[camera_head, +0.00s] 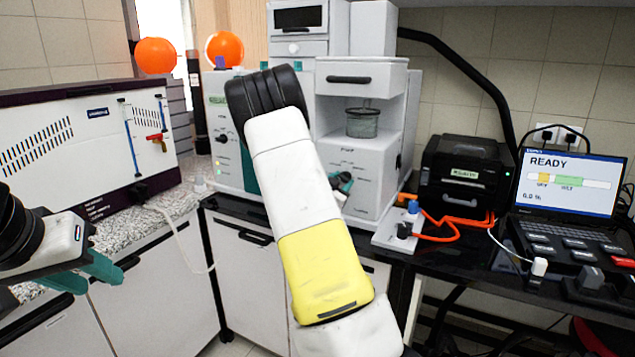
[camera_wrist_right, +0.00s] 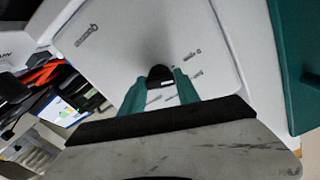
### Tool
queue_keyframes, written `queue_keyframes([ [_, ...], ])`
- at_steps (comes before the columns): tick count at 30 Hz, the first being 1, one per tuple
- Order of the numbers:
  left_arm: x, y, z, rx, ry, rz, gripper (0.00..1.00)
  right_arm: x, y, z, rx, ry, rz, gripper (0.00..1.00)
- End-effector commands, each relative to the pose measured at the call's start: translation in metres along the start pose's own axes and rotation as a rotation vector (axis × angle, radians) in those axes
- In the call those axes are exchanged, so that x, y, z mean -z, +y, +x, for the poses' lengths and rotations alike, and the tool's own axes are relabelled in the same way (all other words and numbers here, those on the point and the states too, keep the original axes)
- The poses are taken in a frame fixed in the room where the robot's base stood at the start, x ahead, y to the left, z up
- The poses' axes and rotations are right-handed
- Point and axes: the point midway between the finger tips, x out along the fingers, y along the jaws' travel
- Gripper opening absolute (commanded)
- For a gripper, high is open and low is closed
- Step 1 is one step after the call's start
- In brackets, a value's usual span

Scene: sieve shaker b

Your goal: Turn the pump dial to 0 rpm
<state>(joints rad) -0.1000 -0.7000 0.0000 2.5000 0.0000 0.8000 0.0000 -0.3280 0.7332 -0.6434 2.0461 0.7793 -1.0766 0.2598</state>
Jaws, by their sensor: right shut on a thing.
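The pump panel is the white lower front of the middle unit (camera_head: 360,165), marked "PUMP". In the right wrist view, a small black dial (camera_wrist_right: 160,73) stands out from this white panel (camera_wrist_right: 120,45). My right gripper (camera_wrist_right: 163,84) has its teal fingers on both sides of the dial, shut on it. In the head view, my right gripper (camera_head: 341,182) shows only partly beside my white and yellow forearm, at the panel; the dial is largely hidden there. The dial's pointer and reading cannot be made out. My left gripper (camera_head: 84,273) is open and empty at the lower left.
A white unit with a teal edge (camera_head: 222,120) stands left of the pump unit. A glass vessel (camera_head: 362,123) sits in the recess above the panel. To the right are a black printer-like box (camera_head: 460,172), orange cables (camera_head: 455,221) and a laptop (camera_head: 568,185) showing READY.

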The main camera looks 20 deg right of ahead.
Motion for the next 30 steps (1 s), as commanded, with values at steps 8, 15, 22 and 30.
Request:
queue_keyframes([
  [8,0.0,0.0,0.0,0.0,0.0,0.0,0.36,-0.0014,-0.0001,-0.0007,0.0,-0.003,-0.214,0.0],
  [15,0.0,0.0,0.0,0.0,0.0,0.0,0.36,-0.0017,-0.0001,-0.0008,0.001,-0.003,-0.331,0.0],
  [22,0.0,0.0,0.0,0.0,0.0,0.0,0.36,-0.0017,0.0002,-0.0007,0.0,-0.003,-0.379,0.0],
  [30,0.0,0.0,0.0,0.0,0.0,0.0,0.36,-0.0017,0.0003,-0.0007,0.0,-0.004,-0.389,0.0],
])
